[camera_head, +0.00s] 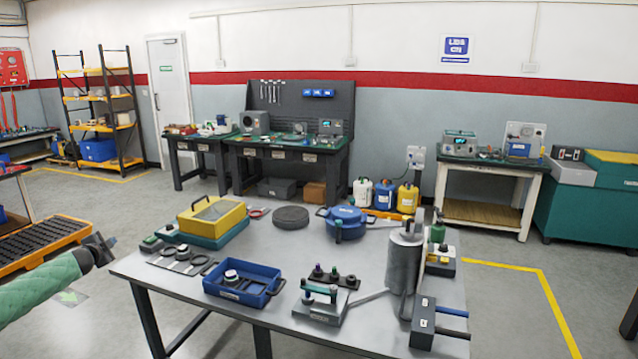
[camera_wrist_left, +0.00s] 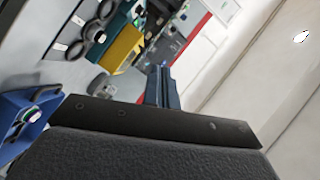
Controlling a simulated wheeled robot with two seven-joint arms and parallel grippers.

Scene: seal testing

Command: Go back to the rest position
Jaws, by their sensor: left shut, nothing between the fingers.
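My left gripper (camera_head: 108,243) is shut and empty at the left of the head view, off the left edge of the grey table (camera_head: 245,262). Its arm, in a green sleeve, comes in from the lower left. In the left wrist view the shut gripper fingers (camera_wrist_left: 163,82) point up the picture, with nothing between them. The table and its things show tilted at the left of that view. My right gripper is not in view.
The table holds a blue tray (camera_head: 218,294), a yellow-topped case (camera_head: 212,214), a blue pot (camera_head: 346,225), a grey cylinder (camera_head: 403,270) and a black-handled block (camera_head: 424,321). An orange-edged pallet (camera_head: 40,250) stands left. Open floor lies between it and the table.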

